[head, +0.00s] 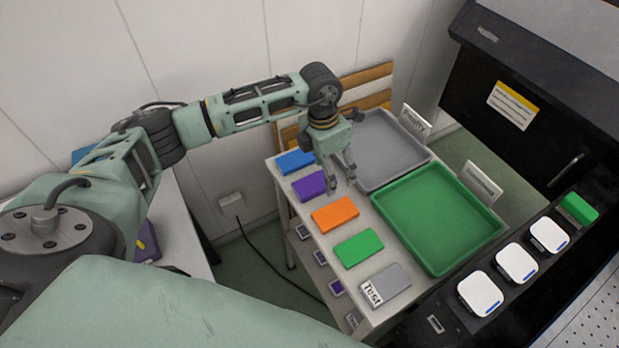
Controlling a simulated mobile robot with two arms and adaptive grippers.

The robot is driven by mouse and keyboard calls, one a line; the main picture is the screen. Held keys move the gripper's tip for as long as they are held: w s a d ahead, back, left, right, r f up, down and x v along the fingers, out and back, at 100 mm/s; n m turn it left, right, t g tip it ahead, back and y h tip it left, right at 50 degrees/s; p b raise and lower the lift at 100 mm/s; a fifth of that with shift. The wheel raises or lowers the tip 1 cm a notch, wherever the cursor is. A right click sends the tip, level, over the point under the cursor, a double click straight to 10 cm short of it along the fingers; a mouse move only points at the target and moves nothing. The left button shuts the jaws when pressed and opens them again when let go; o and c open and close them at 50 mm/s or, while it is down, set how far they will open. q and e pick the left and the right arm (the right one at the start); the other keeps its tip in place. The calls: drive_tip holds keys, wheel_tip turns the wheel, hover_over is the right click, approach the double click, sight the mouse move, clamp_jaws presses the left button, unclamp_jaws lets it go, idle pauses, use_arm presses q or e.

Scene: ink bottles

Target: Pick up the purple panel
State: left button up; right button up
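The purple panel (309,186) lies flat on the white table, in a row between a blue panel (295,162) and an orange panel (335,215). My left gripper (341,184) points down just right of the purple panel, beside its right end. Its two fingers are apart with nothing visible between them. One finger overlaps the right edge of the purple panel in the picture; I cannot tell whether they touch. My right gripper is outside the view.
A green panel (358,248) and a grey panel (390,281) continue the row towards the front. A grey tray (425,157) and a green tray (438,272) stand right of it. A dark machine with several white square pieces is at right.

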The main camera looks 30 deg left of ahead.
use_arm(q)
drive_tip(key=y, duration=0.2)
hover_over(315, 182)
drive_tip(key=shift+r, duration=0.2)
drive_tip(key=shift+a+f, duration=0.15)
drive_tip(key=shift+f, duration=0.2)
wheel_tip(315, 182, down, 6)
drive_tip(key=p, duration=0.3)
drive_tip(key=shift+s+f, duration=0.15)
drive_tip(key=shift+f, duration=0.2)
drive_tip(key=c, duration=1.2)
